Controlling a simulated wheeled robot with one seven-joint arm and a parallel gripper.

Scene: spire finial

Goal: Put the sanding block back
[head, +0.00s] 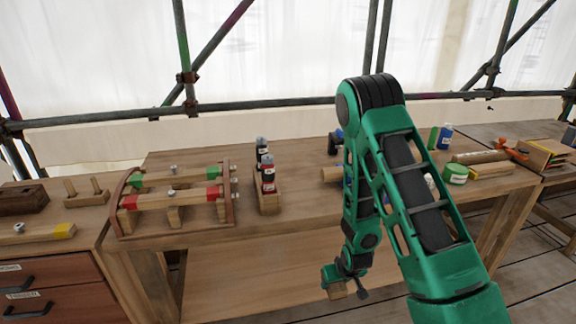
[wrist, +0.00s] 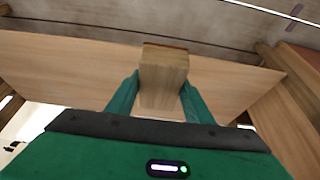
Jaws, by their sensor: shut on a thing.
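My gripper (head: 342,276) hangs low in front of the workbench (head: 290,222), below the level of its top in the head view. It is shut on a small wooden block, which looks like the sanding block (head: 337,290). In the wrist view the sanding block (wrist: 163,72) sits between the two green fingers, with a thin reddish-brown layer along its far edge. A broad pale wooden board (wrist: 70,70) lies behind it. I cannot tell from these frames which spot is the block's own place.
A wooden clamp frame (head: 175,195) and a bottle rack (head: 268,203) stand on the bench. A green-lidded jar (head: 455,174) and wooden rolls are at the right. At the left, a drawer cabinet (head: 45,285) carries a yellow-ended wooden piece (head: 40,233). The bench's front middle is clear.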

